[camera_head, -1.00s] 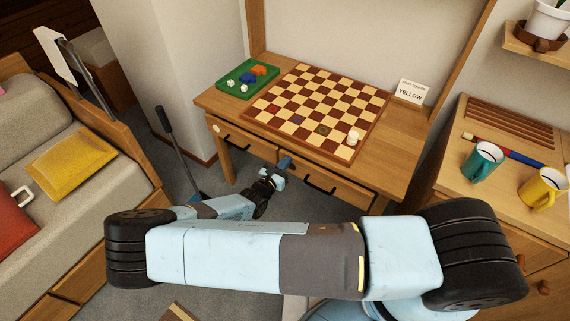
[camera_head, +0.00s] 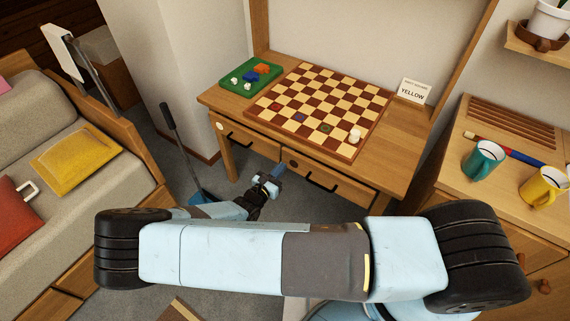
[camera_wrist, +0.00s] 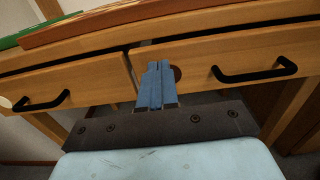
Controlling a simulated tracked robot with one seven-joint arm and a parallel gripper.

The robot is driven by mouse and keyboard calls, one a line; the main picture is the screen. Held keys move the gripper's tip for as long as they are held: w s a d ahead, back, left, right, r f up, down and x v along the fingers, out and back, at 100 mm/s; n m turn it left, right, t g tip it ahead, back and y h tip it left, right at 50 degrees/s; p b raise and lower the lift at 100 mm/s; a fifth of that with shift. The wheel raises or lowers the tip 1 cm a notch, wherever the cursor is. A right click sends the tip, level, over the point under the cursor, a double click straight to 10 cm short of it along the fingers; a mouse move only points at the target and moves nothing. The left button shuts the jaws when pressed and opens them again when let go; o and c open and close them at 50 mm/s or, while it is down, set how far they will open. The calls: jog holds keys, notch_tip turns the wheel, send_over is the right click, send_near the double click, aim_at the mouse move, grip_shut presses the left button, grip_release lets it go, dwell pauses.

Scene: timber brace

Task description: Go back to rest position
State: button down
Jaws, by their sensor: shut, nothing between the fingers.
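My gripper (camera_head: 277,173) is in front of the desk (camera_head: 395,148), at the height of its drawers and below the desktop. In the wrist view my gripper (camera_wrist: 157,75) has its blue fingers together with nothing between them. The fingers point toward the desk front, near the gap between the two drawers. The left drawer (camera_wrist: 75,82) and the right drawer (camera_wrist: 230,62) have black handles. I cannot tell whether the fingertips touch the wood. My arm stretches across the lower part of the head view.
A checkerboard (camera_head: 318,108) with a white piece (camera_head: 354,136) and a green tray (camera_head: 240,83) of small pieces lie on the desk. A cabinet with a teal mug (camera_head: 483,160) and a yellow mug (camera_head: 543,186) is at right. A sofa (camera_head: 70,190) is at left.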

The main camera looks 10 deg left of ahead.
jog(key=v, duration=0.8)
jog(key=shift+s+a, duration=0.2)
jog(key=shift+s, duration=0.05)
jog(key=w+d+r+m+g+y, duration=0.1)
jog(key=w+d+r+m+g, duration=0.1)
jog(key=d+r+m+g, duration=0.65)
jog(key=w+d+r+m+g+y, duration=0.15)
jog(key=d+r+m, duration=0.35)
jog(key=r, duration=0.9)
jog(key=w+d+r+m+g, duration=0.2)
jog(key=d+r+m+g, duration=0.45)
jog(key=r, duration=0.55)
jog(key=s+d+r+m+t+y, duration=0.2)
jog(key=s+d+r+m+y, duration=0.3)
jog(key=d+r, duration=0.7)
jog(key=s+d+r+m+t, duration=0.4)
jog(key=s+r, duration=0.4)
jog(key=s, duration=0.4)
jog(key=shift+r+m+y, duration=0.35)
jog(key=shift+r+m, duration=0.05)
jog(key=shift+m, duration=0.4)
jog(key=shift+d, duration=0.1)
